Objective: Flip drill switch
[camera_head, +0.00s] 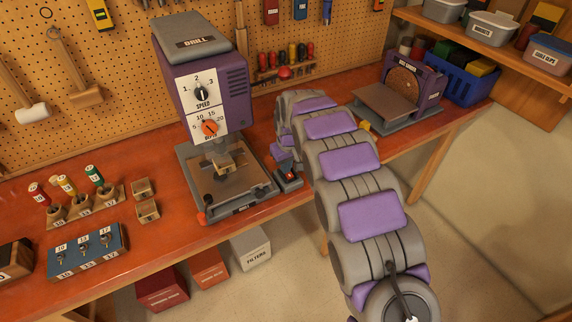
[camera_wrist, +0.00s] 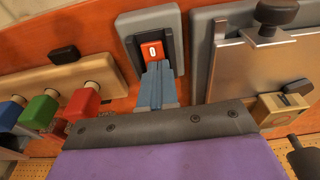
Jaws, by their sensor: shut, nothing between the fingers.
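The purple drill press (camera_head: 205,85) labelled DRILL stands on the red workbench, with a SPEED dial and a second orange dial on its front. The drill switch (camera_head: 290,178) is a small grey box just right of the drill's base. In the wrist view its red rocker (camera_wrist: 152,52) shows a white 0 inside a dark frame. My gripper (camera_wrist: 157,70) is shut and empty. Its blue-grey fingertips are at the edge of the red rocker; I cannot tell whether they touch it. In the head view my gripper (camera_head: 285,160) is just behind the switch, its fingertips mostly hidden.
The drill's grey base (camera_wrist: 270,55) lies close beside the switch. A wooden rack with red, green and blue handles (camera_wrist: 40,110) is on the other side. A belt sander (camera_head: 410,85) stands farther right. Small bits and holders (camera_head: 85,205) occupy the bench's left part.

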